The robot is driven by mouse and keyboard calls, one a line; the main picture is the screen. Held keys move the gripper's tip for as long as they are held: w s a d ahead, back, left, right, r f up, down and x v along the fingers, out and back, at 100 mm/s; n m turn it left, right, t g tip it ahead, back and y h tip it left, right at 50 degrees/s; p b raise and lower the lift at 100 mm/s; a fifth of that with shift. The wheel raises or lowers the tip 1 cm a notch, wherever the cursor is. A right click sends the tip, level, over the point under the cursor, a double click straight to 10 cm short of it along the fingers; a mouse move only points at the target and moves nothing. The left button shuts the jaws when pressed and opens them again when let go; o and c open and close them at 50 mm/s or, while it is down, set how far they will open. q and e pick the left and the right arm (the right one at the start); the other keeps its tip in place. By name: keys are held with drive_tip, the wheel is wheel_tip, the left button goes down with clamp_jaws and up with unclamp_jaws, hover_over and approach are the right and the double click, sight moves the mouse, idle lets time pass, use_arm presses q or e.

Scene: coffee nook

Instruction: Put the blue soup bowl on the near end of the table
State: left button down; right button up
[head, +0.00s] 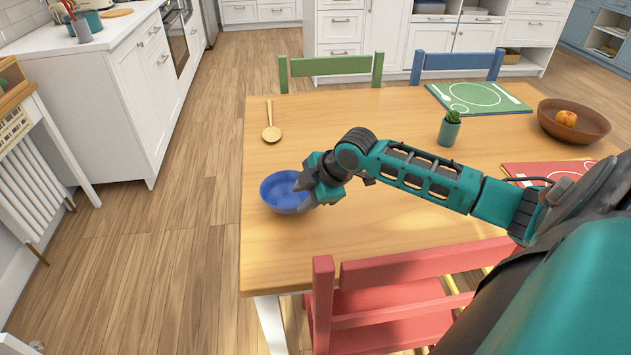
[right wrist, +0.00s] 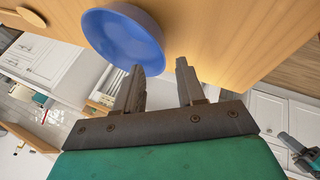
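The blue soup bowl (head: 284,192) sits upright on the left end of the wooden table (head: 350,226), close to its left edge. My right gripper (head: 311,188) is at the bowl's right side and hides part of its rim. In the right wrist view the two fingers (right wrist: 160,82) are apart, with nothing seen clamped between them. The bowl (right wrist: 124,36) shows just past the fingertips, mostly toward the left finger. I cannot tell whether a finger touches it.
A wooden spoon (head: 270,125) lies behind the bowl. A potted plant (head: 449,129), a green placemat (head: 480,97), a red placemat (head: 547,170) and a brown fruit bowl (head: 574,122) are farther right. A red chair (head: 390,292) stands at the front side.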

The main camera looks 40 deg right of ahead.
drive_tip(key=v, duration=0.6)
drive_tip(key=shift+r+p, duration=0.15)
drive_tip(key=shift+p, duration=0.15)
drive_tip(key=shift+a, duration=0.1)
